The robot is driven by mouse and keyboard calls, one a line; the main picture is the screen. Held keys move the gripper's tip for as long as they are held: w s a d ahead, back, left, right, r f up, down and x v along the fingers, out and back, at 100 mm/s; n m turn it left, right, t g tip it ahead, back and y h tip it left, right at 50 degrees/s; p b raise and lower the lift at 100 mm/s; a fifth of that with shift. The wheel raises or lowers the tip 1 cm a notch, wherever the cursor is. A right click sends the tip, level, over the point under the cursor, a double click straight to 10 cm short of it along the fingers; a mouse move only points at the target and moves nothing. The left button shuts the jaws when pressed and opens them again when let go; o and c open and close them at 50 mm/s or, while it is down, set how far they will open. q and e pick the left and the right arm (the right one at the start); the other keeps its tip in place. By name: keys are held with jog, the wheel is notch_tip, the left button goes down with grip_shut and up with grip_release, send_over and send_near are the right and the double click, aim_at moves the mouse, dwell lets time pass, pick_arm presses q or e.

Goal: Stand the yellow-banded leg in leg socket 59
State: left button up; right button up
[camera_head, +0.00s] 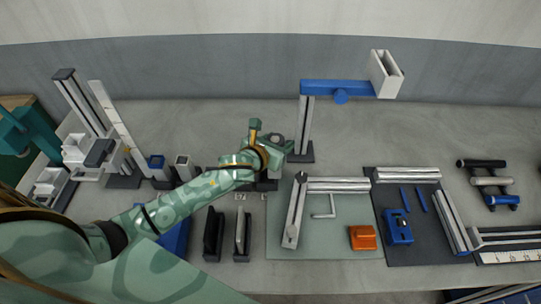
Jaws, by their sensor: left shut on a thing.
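My left arm reaches in from the left, and its gripper (270,152) is at the middle of the bench, in front of the upright stand. The gripper is shut on a small upright piece with a yellow part, which looks like the yellow-banded leg (254,134). The arm and hand hide most of the grip and the leg's lower end. Dark low blocks (267,185) show under and beside the hand, with small white labels (240,197) in front, too small to read. I cannot tell which is leg socket 59. My right gripper is not in view.
A stand with a blue arm (335,87) and white box (386,74) rises behind the gripper. A green mat (336,245) holds metal profiles and an orange block (362,238). A dark mat (428,250) lies right of it. White bins and posts stand left. The back bench is mostly clear.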

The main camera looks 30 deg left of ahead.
pick_arm(q)
notch_tip(320, 180, down, 6)
jog(key=a+b, duration=0.1)
jog(key=a, duration=0.1)
jog(key=shift+a, duration=0.2)
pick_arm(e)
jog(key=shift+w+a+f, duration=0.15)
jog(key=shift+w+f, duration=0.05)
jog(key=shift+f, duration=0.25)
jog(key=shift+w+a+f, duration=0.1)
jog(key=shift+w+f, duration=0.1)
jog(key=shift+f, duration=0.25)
pick_arm(q)
jog(key=o, duration=1.5)
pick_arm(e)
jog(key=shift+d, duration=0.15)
